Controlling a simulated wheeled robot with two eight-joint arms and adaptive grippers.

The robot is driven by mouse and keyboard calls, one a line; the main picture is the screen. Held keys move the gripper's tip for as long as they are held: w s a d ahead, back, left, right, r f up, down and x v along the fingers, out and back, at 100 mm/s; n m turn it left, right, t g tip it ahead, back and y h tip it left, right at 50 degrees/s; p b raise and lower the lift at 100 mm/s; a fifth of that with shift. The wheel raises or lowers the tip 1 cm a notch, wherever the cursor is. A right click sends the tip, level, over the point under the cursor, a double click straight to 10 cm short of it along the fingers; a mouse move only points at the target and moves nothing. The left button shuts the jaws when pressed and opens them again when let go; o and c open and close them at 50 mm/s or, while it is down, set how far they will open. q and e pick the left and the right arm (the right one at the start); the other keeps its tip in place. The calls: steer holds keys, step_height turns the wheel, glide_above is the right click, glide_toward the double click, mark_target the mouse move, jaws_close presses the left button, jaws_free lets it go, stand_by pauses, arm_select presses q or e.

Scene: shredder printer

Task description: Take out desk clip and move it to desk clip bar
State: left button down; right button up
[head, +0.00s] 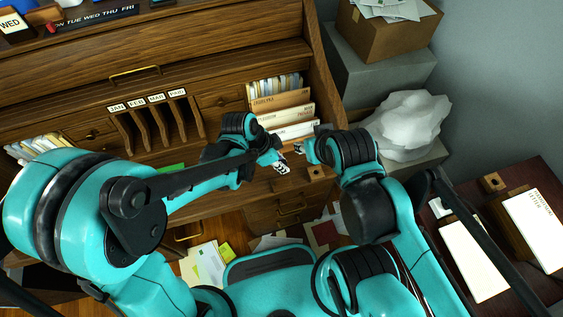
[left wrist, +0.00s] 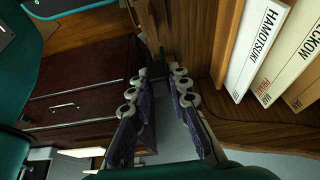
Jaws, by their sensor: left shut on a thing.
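My left gripper (head: 281,162) is at the right front part of the wooden desk, below the stack of folders. In the left wrist view its two ribbed fingers (left wrist: 159,82) point at the desk's edge, with a small dark piece (left wrist: 158,73) between their tips. It is shut on this piece, which I take to be the desk clip; its shape is mostly hidden. My right gripper (head: 300,148) is close beside the left one over the desk; its jaw opening is too small to tell. I cannot make out the desk clip bar for certain.
A month-labelled sorter (head: 160,128) stands at the middle. A filled white bag (head: 410,125) is to the right. A dark side table (head: 505,175) holds papers. Papers lie on the floor.

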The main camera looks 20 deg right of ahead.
arm_select(q)
steer(key=b, duration=0.4)
glide_above(284, 178)
steer(key=shift+a+f, duration=0.25)
steer(key=shift+f, duration=1.05)
steer(key=shift+a+f, duration=0.2)
steer(key=shift+f, duration=1.1)
steer(key=shift+b, duration=0.4)
steer(key=shift+f, duration=0.2)
steer(key=shift+f+b, duration=1.4)
steer(key=shift+b, duration=0.05)
steer(key=c, duration=1.4)
jaws_free()
steer(key=shift+o, duration=0.2)
steer(key=shift+r, duration=0.1)
